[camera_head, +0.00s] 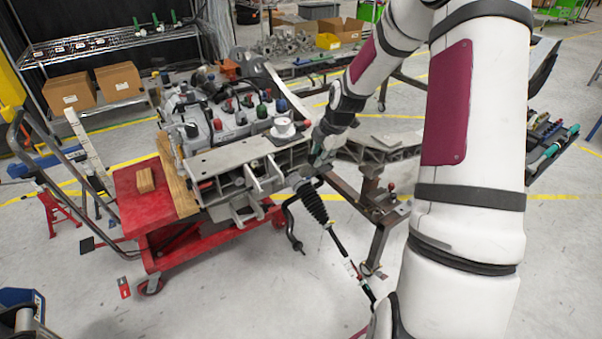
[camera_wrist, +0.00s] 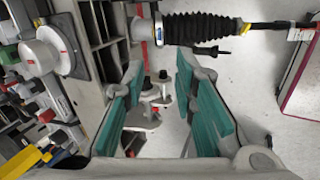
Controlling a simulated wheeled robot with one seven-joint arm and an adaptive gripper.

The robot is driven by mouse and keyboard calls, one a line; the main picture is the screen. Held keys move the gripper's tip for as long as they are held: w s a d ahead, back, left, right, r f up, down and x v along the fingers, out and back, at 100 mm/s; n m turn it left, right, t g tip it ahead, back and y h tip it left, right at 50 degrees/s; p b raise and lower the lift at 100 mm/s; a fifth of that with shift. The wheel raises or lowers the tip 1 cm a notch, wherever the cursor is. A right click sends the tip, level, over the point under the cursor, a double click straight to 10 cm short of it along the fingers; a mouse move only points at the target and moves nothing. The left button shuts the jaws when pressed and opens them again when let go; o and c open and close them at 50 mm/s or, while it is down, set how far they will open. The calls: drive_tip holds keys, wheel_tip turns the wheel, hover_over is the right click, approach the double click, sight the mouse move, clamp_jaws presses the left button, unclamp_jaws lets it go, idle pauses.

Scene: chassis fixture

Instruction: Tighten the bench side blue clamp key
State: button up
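My gripper (camera_wrist: 160,72) is open, its two teal-padded fingers apart and nothing held between them. In the head view my gripper (camera_head: 320,163) is small and partly hidden by the wrist, beside the right end of the grey metal chassis frame (camera_head: 228,160). I cannot make out a blue clamp key for certain in either view. In the wrist view a pale metal fixture part with dark knobs (camera_wrist: 150,97) shows in the gap between the fingers, farther away. A brown metal stand (camera_head: 384,212) with a small red-topped knob (camera_head: 391,187) stands right of the frame.
A black ribbed boot (camera_wrist: 195,28) on a rod crosses beyond the fingertips. It also shows in the head view (camera_head: 312,202). A red cart (camera_head: 135,200) carries the chassis. Shelves with boxes (camera_head: 120,80) stand at left. Grey floor at front left is mostly open.

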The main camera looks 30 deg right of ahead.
sight(306, 178)
drive_tip(key=b+x, duration=0.1)
drive_tip(key=x, duration=1.3)
